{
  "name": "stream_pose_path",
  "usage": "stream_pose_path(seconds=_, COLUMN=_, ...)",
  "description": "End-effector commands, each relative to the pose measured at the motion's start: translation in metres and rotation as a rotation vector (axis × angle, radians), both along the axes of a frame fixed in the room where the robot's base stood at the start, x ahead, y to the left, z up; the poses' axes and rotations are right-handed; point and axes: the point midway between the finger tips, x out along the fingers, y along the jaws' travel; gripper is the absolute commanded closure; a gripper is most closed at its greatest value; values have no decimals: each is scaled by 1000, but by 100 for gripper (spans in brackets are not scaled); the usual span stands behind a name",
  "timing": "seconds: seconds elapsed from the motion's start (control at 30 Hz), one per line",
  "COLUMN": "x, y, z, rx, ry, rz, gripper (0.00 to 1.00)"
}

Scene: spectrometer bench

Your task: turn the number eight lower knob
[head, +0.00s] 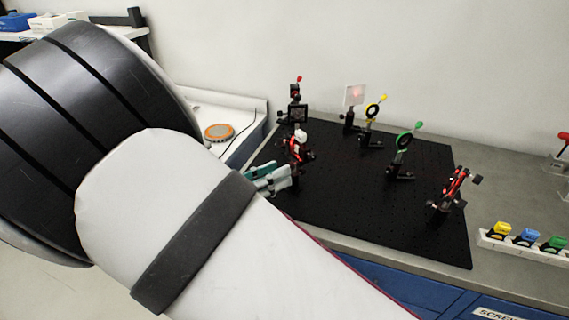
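Several optical mounts with small knobs stand on the black breadboard (345,215). No number eight is readable from here, so I cannot tell which knob is the number eight lower one. The nearest mount to my gripper is a black and red one with a white part (299,145), at the left of the board. My gripper (272,180) shows teal and pale finger parts just left of and below that mount, partly hidden behind my arm. Whether its fingers are apart or touch a knob is too small to tell.
Other mounts hold a yellow-tabbed ring (373,110), a green-tabbed ring (404,141) and a white card (354,95) with a red spot. A red and black mount (453,190) stands at right. A white rack (524,247) holds coloured blocks. My arm covers the left and lower middle.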

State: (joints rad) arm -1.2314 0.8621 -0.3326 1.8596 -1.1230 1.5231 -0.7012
Motion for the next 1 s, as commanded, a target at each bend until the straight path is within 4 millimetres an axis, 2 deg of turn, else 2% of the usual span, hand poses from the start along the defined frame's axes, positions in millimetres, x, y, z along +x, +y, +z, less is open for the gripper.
stream_pose_path(seconds=0.2, x=15, y=-21, z=0, rx=0, ry=0, rz=-1, gripper=66)
stream_pose_path(seconds=0.6, x=19, y=-26, z=0, rx=0, ry=0, rz=0, gripper=66)
stream_pose_path(seconds=0.77, x=19, y=-26, z=0, rx=0, ry=0, rz=0, gripper=100)
stream_pose_path(seconds=1.0, x=18, y=-26, z=1, rx=-15, ry=20, rz=-1, gripper=100)
